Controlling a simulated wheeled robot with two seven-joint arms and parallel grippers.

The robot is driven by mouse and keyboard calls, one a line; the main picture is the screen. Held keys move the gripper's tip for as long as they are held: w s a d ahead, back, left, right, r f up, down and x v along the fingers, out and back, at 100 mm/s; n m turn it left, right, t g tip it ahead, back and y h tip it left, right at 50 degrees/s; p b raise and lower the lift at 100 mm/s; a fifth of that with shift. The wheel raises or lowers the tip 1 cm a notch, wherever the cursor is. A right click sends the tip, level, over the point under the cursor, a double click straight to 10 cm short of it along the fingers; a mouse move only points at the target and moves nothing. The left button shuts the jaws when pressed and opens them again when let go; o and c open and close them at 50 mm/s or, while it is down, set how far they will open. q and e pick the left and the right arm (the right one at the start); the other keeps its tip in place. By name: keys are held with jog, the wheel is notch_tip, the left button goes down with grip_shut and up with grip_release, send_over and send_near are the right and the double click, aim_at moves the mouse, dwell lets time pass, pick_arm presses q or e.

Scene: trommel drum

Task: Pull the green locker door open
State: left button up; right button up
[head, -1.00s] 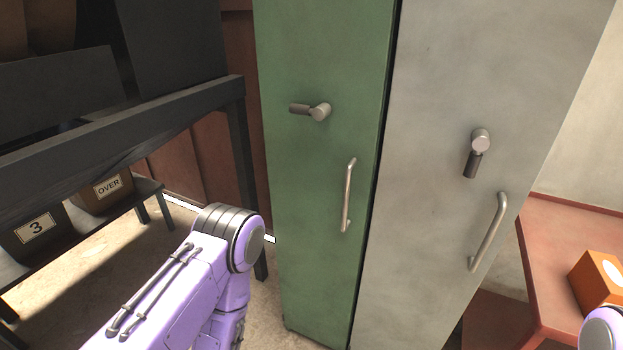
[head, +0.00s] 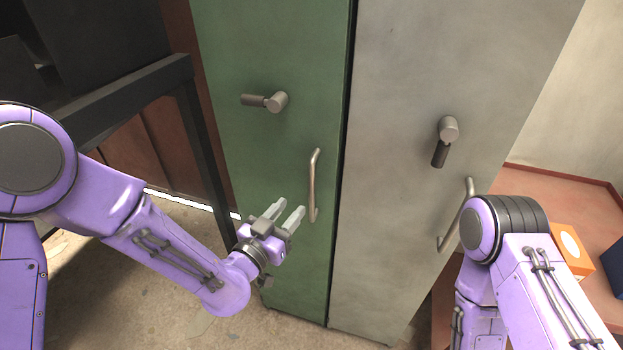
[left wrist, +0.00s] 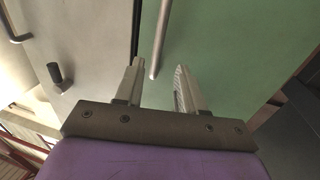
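The green locker door (head: 270,50) stands shut, flush beside the grey locker. Its upper lever (head: 265,102) lies level, pointing left. Its vertical bar handle (head: 314,186) is near the right edge. My left gripper (head: 283,211) is open and empty, just left of and below the bar handle in the head view. In the left wrist view the bar handle's end (left wrist: 154,70) shows beyond and between the two open fingertips (left wrist: 158,66). I cannot tell if they touch it. My right arm is at the lower right; its gripper is out of view.
The grey locker (head: 420,70) adjoins on the right, with its own lever (head: 446,140) pointing down and bar handle (head: 460,215). A dark frame (head: 130,85) stands left. A red table (head: 560,195) with an orange box (head: 570,250) is at right. The floor before the green locker is open.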

aim_at(310, 187)
pick_arm(q)
jog(key=p+x, duration=0.3)
jog(key=x, duration=0.6)
jog(key=shift+w+d+p, duration=0.25)
jog(key=shift+p, duration=0.05)
jog(key=shift+w+d, duration=0.15)
jog(key=shift+w, duration=0.2)
grip_shut()
